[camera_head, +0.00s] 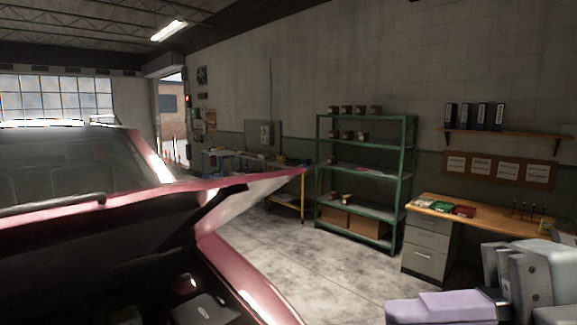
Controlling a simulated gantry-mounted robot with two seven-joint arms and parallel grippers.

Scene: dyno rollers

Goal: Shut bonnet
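The red car's bonnet (185,188) stands raised, seen nearly edge-on at left and centre. Its right corner reaches out over the floor, with a pale lit strip along its underside. The dark engine bay (205,309) shows open below it, beside the red wing (240,268). The engine parts are mostly in shadow. Neither of my grippers shows in this view. Grey and lavender arm parts, which look like mine, fill the lower right corner, apart from the bonnet.
The windscreen (70,165) is behind the bonnet. A green shelf rack (366,172) stands against the back wall. A wooden-topped desk (480,216) with drawers stands at right. Bare concrete floor (320,262) lies between the car and the furniture.

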